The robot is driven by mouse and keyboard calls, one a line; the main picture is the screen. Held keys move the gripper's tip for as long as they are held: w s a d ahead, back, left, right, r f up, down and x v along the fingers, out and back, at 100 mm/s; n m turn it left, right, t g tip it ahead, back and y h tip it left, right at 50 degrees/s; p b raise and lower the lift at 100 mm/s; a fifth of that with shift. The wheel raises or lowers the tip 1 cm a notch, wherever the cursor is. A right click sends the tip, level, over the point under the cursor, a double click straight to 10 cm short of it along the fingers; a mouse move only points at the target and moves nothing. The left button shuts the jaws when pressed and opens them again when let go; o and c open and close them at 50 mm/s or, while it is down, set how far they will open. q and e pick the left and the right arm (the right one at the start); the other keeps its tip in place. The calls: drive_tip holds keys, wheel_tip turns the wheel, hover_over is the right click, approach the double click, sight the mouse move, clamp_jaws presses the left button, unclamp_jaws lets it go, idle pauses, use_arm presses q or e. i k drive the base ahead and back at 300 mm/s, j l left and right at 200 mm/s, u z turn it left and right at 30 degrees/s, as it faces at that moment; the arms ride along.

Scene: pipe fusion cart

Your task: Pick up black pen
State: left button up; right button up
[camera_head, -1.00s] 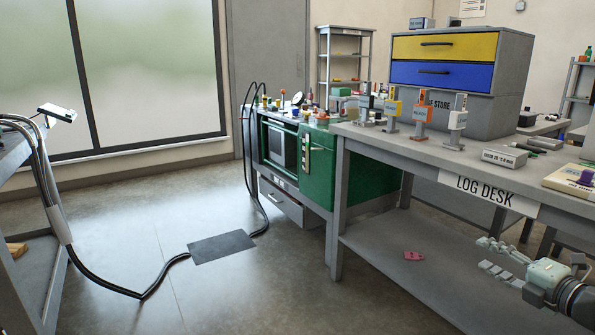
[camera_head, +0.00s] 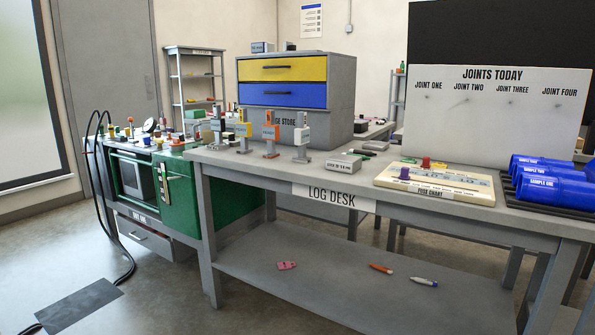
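I cannot make out a black pen for certain. A small dark block-like item (camera_head: 375,145) lies on the log desk (camera_head: 235,160), behind a small grey labelled box (camera_head: 343,163); it is too small to tell what it is. A thin greenish item lies just in front of it. On the desk's lower shelf lie an orange pen-like marker (camera_head: 381,268) and a white one with a blue end (camera_head: 423,281). Neither of my grippers is in view.
Several upright gauges stand along the desk's left part, before a grey cabinet (camera_head: 297,105) with yellow and blue drawers. A fuse chart board (camera_head: 436,183), a joints sign (camera_head: 486,115) and blue sample cylinders (camera_head: 550,187) fill the right. A hose (camera_head: 128,262) runs over the floor at left.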

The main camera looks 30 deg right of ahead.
sight(352, 151)
drive_tip(key=z, duration=1.95)
